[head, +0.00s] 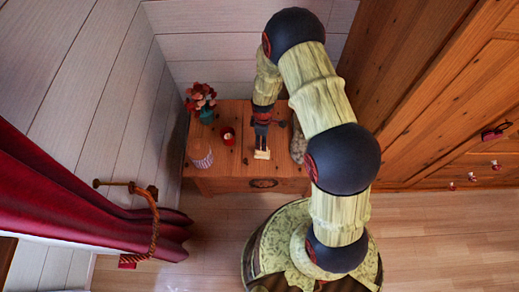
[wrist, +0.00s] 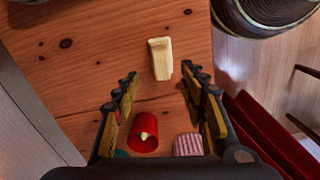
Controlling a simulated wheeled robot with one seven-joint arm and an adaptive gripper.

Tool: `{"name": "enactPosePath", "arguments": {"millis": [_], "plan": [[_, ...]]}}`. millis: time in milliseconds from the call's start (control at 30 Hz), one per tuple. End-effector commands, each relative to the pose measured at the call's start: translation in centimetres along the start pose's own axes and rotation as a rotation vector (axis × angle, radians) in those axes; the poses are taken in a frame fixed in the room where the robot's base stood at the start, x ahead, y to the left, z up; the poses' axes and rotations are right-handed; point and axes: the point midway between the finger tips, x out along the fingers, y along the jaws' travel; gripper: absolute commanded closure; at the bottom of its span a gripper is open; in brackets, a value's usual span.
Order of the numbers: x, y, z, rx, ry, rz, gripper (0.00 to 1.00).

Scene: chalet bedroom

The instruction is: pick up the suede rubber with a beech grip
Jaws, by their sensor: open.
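The suede rubber with a beech grip is most likely the small pale wooden block (head: 262,154) near the front edge of the wooden chest top. It also shows in the wrist view (wrist: 161,62) as a short pale bar with a raised end. I cannot make out any suede on it. My gripper (head: 262,133) is above the chest top, close to the block in the head view. In the wrist view its two fingers are spread (wrist: 161,76), with nothing between them. The block appears just beyond the fingertips, roughly centred between them; the remaining gap is hard to judge.
A grey speckled object (head: 298,143) is close on the right. A red curtain (head: 80,190) hangs at left.

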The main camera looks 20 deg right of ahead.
Motion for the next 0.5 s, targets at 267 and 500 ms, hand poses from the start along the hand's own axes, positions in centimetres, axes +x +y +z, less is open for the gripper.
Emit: {"name": "enactPosePath", "arguments": {"millis": [267, 500], "plan": [[0.9, 0.3, -0.1, -0.082, 0.006, 0.012, 0.58], [3.0, 0.2, -0.1, -0.081, 0.006, 0.012, 0.58]]}}
